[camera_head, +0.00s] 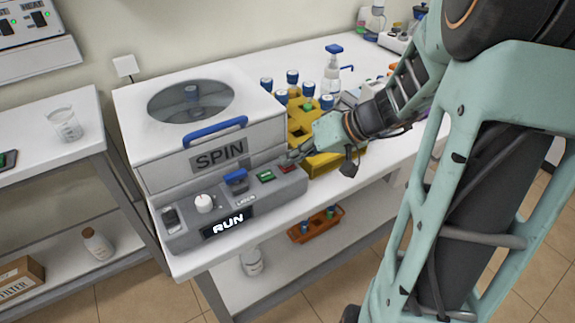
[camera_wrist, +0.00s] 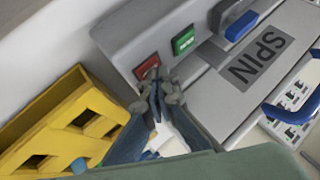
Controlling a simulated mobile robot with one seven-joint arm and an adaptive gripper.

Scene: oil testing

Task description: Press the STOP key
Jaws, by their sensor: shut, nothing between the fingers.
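The STOP key is the red key (camera_head: 288,168) at the right end of the grey control panel (camera_head: 180,240) on the SPIN machine; its lettering is too small to read. In the wrist view the red key (camera_wrist: 147,65) is partly covered by my fingertips. My gripper (camera_head: 294,156) is shut and empty, its tips at the near edge of the red key (camera_wrist: 157,84). I cannot tell whether they touch it. A green key (camera_head: 265,176) sits just left of the red key. The panel's display (camera_head: 228,225) reads RUN.
The SPIN machine (camera_head: 200,135) has a round window and a blue handle. A blue lever (camera_head: 237,180) stands on the panel left of the green key. A yellow rack (camera_head: 325,163) with blue-capped tubes stands close to the right. A bottle (camera_head: 331,75) stands behind it.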

